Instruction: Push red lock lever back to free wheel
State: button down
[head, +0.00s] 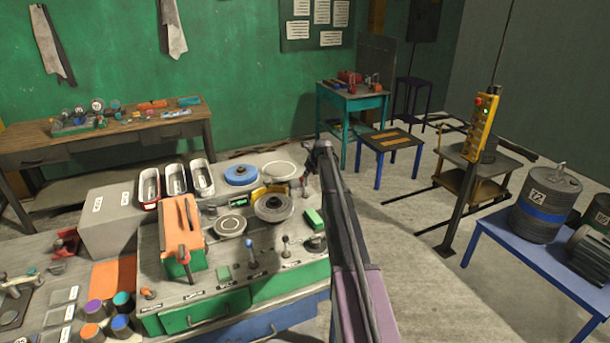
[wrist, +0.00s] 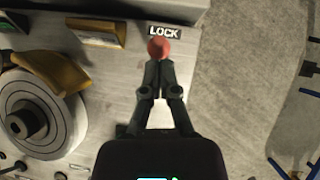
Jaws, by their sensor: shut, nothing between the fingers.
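The red ball knob of the lock lever (wrist: 159,48) shows in the wrist view, just below a black LOCK label (wrist: 165,32). My gripper (wrist: 158,66) is shut and empty. Its fingertips point at the knob and lie right at its lower edge in the picture; I cannot tell whether they touch. The lever's shaft is hidden below the knob. The grey wheel (wrist: 35,108) lies to the left, with a yellow piece beside it. In the head view the wheel (head: 273,206) is left of my gripper (head: 314,158); I cannot make out the red knob there.
The panel (wrist: 115,75) ends right of the lever, with open floor (wrist: 240,70) beyond. A yellow-fronted block (wrist: 95,33) stands left of the label. In the head view, several small levers and a green block (head: 314,219) stand on the bench.

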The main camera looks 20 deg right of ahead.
notch_tip(320, 180, up, 12)
jog(key=s+d+p, duration=0.2)
jog(key=s+p, duration=0.1)
jog(key=p, duration=0.8)
jog(key=shift+f, duration=0.25)
